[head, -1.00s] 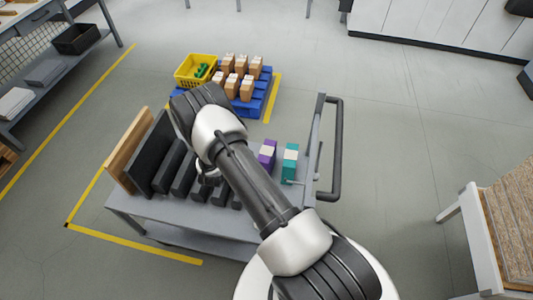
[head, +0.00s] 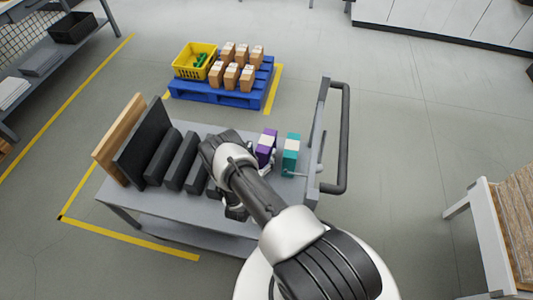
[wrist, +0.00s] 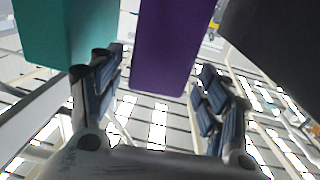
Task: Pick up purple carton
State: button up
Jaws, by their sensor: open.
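The purple carton (head: 265,147) with a pale band stands upright on the grey cart (head: 150,205), left of a teal carton (head: 290,155). My gripper (wrist: 158,105) is open in the wrist view, with one finger on each side of the frame. The purple carton (wrist: 170,45) shows between and beyond the fingertips, apart from them as far as I can tell. The teal carton (wrist: 65,30) is at the upper left there. In the head view my arm hides most of the gripper, low beside the cartons.
Dark blocks (head: 183,162) and upright boards (head: 143,140) stand left of the cartons on the cart. The cart's handle (head: 343,140) rises at the right. A blue pallet (head: 215,92) with a yellow basket (head: 193,60) and brown boxes (head: 231,75) lies behind.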

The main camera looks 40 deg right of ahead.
aim_at(266, 140)
jog(key=x, duration=0.2)
jog(key=b+x, duration=0.1)
jog(key=x, duration=0.1)
jog(key=b+x, duration=0.1)
jog(key=x, duration=0.1)
jog(key=shift+d+r, duration=0.15)
jog(key=shift+r, duration=0.25)
jog(key=shift+c, duration=0.3)
grip_shut()
